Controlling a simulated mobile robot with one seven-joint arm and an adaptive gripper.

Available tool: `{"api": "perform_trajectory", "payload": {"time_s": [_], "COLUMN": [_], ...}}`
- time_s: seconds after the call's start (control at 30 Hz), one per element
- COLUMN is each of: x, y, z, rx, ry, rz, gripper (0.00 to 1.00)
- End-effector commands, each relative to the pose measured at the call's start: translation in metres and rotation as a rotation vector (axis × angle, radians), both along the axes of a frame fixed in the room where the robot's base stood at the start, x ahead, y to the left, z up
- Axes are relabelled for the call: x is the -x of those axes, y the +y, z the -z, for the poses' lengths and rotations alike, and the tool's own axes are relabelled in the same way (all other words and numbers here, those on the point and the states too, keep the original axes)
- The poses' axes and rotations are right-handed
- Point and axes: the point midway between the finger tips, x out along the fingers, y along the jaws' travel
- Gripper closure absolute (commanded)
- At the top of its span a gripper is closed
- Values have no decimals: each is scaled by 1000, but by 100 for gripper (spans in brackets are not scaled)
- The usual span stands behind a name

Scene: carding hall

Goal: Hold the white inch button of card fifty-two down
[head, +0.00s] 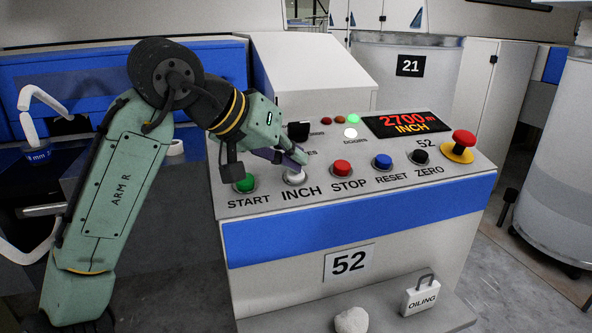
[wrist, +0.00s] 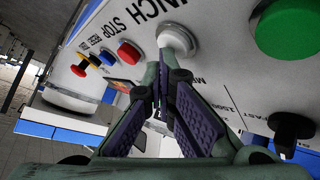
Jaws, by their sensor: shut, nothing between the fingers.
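The white button (head: 295,178) stands above the word INCH on the sloping panel marked 52. It also shows in the wrist view (wrist: 178,36). My gripper (head: 300,160) is shut and empty, with its fingertips at the white button, overlapping its edge in the picture. In the wrist view the closed fingertips (wrist: 165,57) reach the button's near edge. I cannot tell for certain whether they touch it or how far down it is. The panel's display (head: 407,123) reads 2700 m and INCH.
Left of it is the green START button (head: 244,183). To the right are the red STOP button (head: 342,167), blue RESET (head: 382,161), black ZERO (head: 420,157) and a red mushroom button (head: 463,139). An OILING tag (head: 421,298) and a pale lump (head: 351,320) sit on the ledge below.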

Motion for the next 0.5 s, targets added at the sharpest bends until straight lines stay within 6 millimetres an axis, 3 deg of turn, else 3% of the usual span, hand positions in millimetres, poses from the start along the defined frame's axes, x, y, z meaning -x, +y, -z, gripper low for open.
{"api": "perform_trajectory", "payload": {"time_s": [0.3,0.5], "x": [4,4], "y": [-1,-1], "z": [-17,-16], "rx": [-1,-1], "ry": [1,0], "rz": [0,-1], "gripper": [100,100]}}
